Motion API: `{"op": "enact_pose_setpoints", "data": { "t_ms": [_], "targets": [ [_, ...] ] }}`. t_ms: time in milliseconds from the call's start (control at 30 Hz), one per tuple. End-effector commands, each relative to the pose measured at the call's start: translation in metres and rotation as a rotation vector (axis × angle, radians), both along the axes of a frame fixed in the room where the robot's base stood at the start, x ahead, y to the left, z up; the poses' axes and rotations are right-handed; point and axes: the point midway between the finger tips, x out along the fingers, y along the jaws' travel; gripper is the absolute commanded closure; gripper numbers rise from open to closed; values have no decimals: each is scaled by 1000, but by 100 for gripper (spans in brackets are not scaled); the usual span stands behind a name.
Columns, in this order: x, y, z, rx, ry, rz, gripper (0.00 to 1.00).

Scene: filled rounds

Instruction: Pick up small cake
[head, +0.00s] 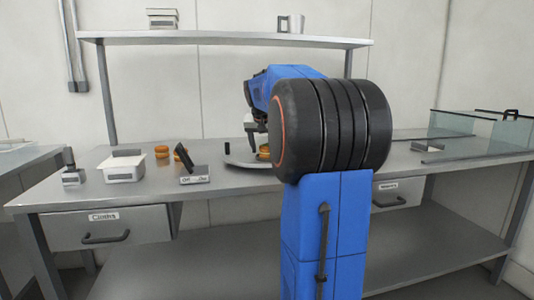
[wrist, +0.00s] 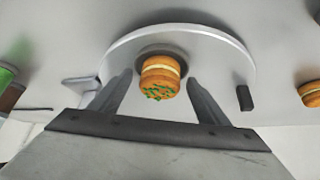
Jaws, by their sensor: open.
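A small cake (wrist: 160,73), round and orange-brown with a pale middle band and green bits, sits on a round grey plate (wrist: 222,52) in the wrist view. In the head view the cake (head: 263,151) shows small beside my arm, and the plate (head: 236,162) is partly hidden behind it. My gripper (wrist: 158,85) is open, with one finger on each side of the cake. I cannot tell whether either finger touches it. In the head view my gripper (head: 251,137) is over the plate, partly hidden by my arm.
Similar orange cakes (head: 162,152) stand left on the steel table, near a white tub (head: 121,169) and a scale-like device (head: 194,173). A small black piece (wrist: 245,97) is at the plate's edge. A glass case (head: 470,135) stands right; a shelf (head: 220,37) runs above.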

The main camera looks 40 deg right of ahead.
Motion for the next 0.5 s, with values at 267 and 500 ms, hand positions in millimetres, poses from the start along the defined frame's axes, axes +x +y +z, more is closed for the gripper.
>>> {"op": "enact_pose_setpoints", "data": {
  "t_ms": [267,500],
  "targets": [
    [0,0,0,0,0,0,62],
    [0,0,1,0,0,0,62]
  ]
}}
